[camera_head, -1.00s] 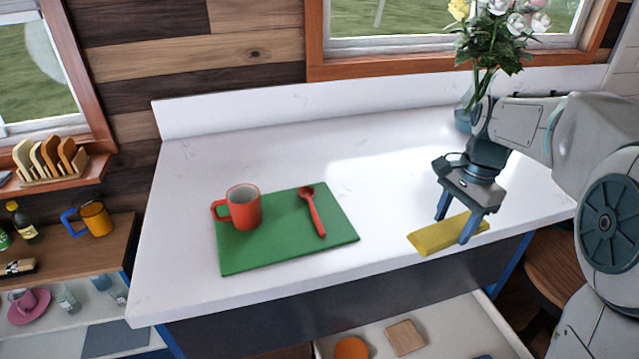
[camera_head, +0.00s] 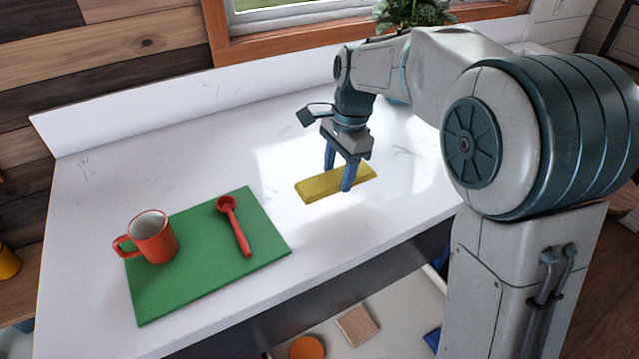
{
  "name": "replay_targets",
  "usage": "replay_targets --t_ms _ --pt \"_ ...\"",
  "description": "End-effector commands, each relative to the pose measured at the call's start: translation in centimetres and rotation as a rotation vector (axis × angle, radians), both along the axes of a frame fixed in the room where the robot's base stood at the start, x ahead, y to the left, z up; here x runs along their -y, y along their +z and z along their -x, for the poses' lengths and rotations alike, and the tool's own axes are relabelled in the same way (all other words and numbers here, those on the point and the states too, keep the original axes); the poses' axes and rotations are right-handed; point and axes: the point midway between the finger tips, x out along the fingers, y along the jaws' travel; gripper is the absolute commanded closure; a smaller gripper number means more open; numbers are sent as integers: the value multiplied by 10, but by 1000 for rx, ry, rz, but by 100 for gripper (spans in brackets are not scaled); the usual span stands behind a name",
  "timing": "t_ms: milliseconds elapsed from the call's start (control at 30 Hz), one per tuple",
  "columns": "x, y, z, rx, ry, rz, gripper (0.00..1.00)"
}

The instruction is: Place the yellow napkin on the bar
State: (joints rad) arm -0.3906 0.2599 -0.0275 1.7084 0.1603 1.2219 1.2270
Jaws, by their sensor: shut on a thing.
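The yellow napkin (camera_head: 312,188) is a folded, flat strip over the white countertop, right of the green mat. My gripper (camera_head: 339,176) points down with one finger on each side of the napkin and is shut on it. The bar appears to be the white countertop (camera_head: 200,117). I cannot tell whether the napkin's underside touches the countertop. The part of the napkin behind the near finger is hidden.
A green mat (camera_head: 200,275) holds a red mug (camera_head: 154,240) and a red spoon (camera_head: 236,226). A plant (camera_head: 408,14) stands at the back, partly behind my arm. An open drawer (camera_head: 385,320) is below the front edge. The countertop behind the mat is clear.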

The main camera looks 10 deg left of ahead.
Motion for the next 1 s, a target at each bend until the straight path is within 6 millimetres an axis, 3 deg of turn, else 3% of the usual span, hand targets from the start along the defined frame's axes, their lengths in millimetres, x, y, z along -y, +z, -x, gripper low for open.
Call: replay_targets --t_ms 100,233,600,967,1000 --pt "-20 -11 -3 -1 0 1 70" --pt "-31 -18 -5 1 -2 0 70" --pt "-32 -59 -4 -1 -3 -1 70" --pt "-32 -64 -5 0 -3 0 70" --pt "-32 -64 -5 1 -2 -1 43"
